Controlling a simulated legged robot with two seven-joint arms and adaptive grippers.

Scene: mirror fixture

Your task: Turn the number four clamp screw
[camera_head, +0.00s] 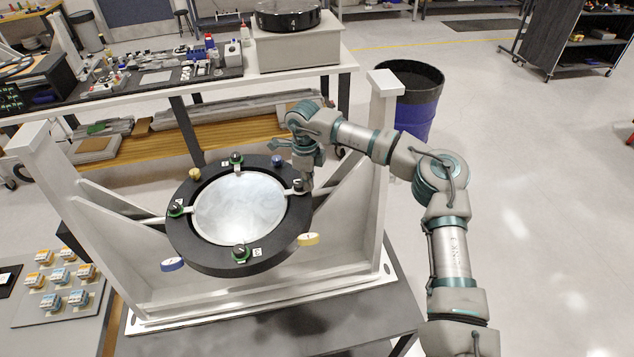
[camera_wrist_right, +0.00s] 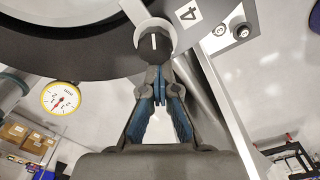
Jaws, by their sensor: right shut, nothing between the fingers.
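The round mirror (camera_head: 240,208) sits in a black ring (camera_head: 182,245) on a grey fixture frame. The number four clamp screw (camera_wrist_right: 155,43) is a dark knob with a white line, beside the label 4 (camera_wrist_right: 188,14). In the head view this screw (camera_head: 297,184) is at the ring's right side, partly hidden by my gripper. My right gripper (camera_head: 307,184) is beside it. In the wrist view my right gripper (camera_wrist_right: 160,78) is shut and empty, its tips just below the knob; I cannot tell whether they touch it. My left gripper is not in view.
Other green-and-black clamp screws sit at the ring's top (camera_head: 236,159), left (camera_head: 176,208) and bottom (camera_head: 241,253). A round gauge (camera_wrist_right: 61,98) hangs on the ring. The frame's right upright (camera_head: 376,165) stands close under my right arm. A blue bin (camera_head: 415,117) is behind.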

